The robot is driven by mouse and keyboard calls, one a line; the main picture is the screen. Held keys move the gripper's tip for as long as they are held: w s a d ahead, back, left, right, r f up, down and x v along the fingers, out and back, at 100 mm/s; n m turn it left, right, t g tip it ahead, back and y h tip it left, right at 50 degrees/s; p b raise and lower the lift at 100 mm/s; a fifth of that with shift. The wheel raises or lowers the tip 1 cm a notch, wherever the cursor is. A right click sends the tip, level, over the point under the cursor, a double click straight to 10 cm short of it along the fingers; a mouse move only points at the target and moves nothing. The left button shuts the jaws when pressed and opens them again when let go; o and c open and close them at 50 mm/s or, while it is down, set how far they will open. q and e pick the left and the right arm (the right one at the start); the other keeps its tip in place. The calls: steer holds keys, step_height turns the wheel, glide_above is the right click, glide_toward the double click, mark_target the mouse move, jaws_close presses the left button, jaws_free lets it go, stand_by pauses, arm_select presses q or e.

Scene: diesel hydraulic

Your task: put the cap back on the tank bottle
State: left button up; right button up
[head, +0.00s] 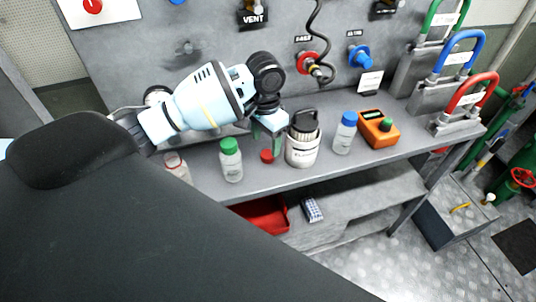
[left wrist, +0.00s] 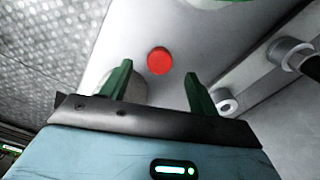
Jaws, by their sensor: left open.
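A red cap (head: 267,156) lies on the grey bench, apart from any bottle. My left gripper (head: 272,137) is open and empty just above it, its green fingers pointing down. In the left wrist view the red cap (left wrist: 160,61) shows beyond and between the two green fingertips (left wrist: 158,74), touching neither. A clear bottle (head: 177,168) with a red ring at its neck stands upright at the bench's left, partly hidden by a dark part in front. I cannot read which bottle is labelled tank. My right gripper is not in view.
A green-capped bottle (head: 231,161) stands left of the red cap. A white canister (head: 302,146) stands close on its right, then a blue-capped bottle (head: 344,134) and an orange device (head: 378,128). A red tray (head: 262,214) is on the lower shelf. Hose fittings (head: 307,62) stick out behind.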

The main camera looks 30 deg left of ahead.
mark_target(268, 153)
arm_select(q)
steer(key=shift+w+f, duration=0.15)
steer(key=shift+f, duration=1.15)
steer(key=shift+w+f, duration=0.15)
steer(key=shift+f, duration=1.1)
steer(key=c, duration=1)
